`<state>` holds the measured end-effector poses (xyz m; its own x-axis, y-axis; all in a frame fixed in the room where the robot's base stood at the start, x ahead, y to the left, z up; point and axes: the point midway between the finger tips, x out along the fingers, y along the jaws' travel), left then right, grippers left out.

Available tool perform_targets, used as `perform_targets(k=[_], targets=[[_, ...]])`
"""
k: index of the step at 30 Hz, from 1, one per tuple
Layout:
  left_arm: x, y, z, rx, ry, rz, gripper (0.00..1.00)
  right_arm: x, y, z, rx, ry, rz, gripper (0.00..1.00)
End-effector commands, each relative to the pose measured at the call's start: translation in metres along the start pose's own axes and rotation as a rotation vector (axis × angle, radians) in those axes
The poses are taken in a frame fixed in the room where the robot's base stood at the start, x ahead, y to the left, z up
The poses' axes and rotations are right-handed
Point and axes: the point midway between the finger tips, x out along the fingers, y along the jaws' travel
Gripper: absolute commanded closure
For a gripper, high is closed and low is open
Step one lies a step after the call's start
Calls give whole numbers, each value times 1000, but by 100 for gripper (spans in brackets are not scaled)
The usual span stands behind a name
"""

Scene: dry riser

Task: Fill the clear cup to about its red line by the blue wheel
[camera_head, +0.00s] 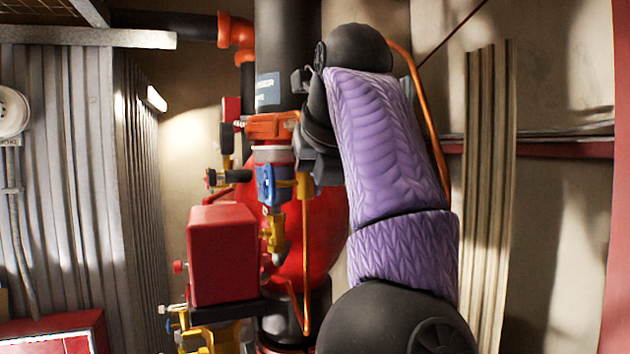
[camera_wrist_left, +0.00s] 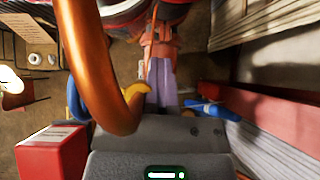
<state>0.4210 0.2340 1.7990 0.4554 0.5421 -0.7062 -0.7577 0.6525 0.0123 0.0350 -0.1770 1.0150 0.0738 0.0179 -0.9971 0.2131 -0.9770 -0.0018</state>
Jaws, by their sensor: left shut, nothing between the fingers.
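A blue valve part (camera_head: 265,184), which looks like the blue wheel, sits on the brass and red pipework left of my left gripper (camera_head: 307,150). Blue also shows at the left of the left wrist view (camera_wrist_left: 75,102), partly behind a thick copper pipe. My purple-sleeved left arm rises from the bottom of the head view. Its black gripper is beside the orange fitting, shut and empty; its fingers are mostly hidden there. I cannot tell whether it touches anything. In the left wrist view the closed fingers (camera_wrist_left: 160,72) point upward. I see no clear cup or red line. My right gripper is out of view.
A red box (camera_head: 222,255) stands below and left of the blue part. A large red valve body (camera_head: 325,235) is behind. A thin copper pipe (camera_head: 306,250) runs down close by. A black riser pipe (camera_head: 287,45) is above. Corrugated metal (camera_head: 62,170) lines the left.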

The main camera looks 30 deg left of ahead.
Motion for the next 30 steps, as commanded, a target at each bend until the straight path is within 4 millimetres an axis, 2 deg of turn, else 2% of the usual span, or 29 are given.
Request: perform_targets(k=[2,29,30], targets=[[-1,6,2,-14,-4,11,100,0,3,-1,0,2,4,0],[-2,7,3,-15,-6,10,100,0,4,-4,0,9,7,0],[-2,7,3,-15,-6,10,95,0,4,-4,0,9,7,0]])
